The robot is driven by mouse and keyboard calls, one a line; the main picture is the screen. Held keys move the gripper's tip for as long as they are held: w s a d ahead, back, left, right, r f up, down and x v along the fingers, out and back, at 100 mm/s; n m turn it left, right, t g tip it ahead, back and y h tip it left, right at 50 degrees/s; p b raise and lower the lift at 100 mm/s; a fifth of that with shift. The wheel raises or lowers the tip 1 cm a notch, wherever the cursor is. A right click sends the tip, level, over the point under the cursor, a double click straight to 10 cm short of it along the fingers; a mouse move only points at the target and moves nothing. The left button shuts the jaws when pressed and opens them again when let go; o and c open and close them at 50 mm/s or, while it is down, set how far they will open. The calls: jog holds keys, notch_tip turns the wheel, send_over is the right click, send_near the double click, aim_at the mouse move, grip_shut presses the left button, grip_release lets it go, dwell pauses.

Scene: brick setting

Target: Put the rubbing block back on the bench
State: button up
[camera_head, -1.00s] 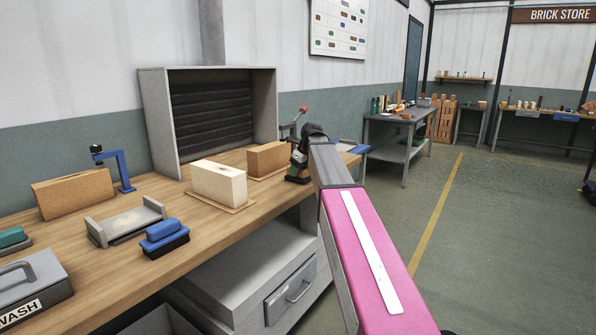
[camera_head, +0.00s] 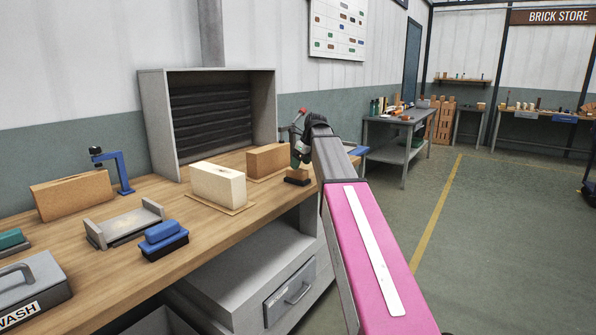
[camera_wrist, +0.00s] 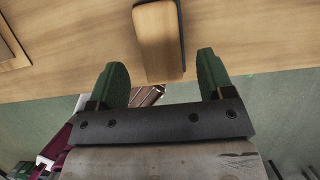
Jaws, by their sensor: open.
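The rubbing block (camera_head: 298,179) is a small wooden block with a dark underside. It rests on the bench (camera_head: 215,228) near the front edge, at the right part of the bench in the head view. In the wrist view the rubbing block (camera_wrist: 157,42) lies beyond my fingertips, in line with the gap between them, its near end close to the bench edge. My gripper (camera_wrist: 161,64) has two green fingers spread apart with nothing between them. In the head view my gripper (camera_head: 299,154) is just above the block, partly hidden by my wrist.
A cream brick (camera_head: 217,187) and an orange-brown brick (camera_head: 268,161) stand on boards left of the block. A grey open-fronted box (camera_head: 155,115) is behind. A blue brush (camera_head: 164,240) and a metal tray (camera_head: 125,225) lie farther left. Floor right of the bench is clear.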

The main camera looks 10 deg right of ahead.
jog(key=v, duration=0.7)
jog(key=shift+s, duration=0.1)
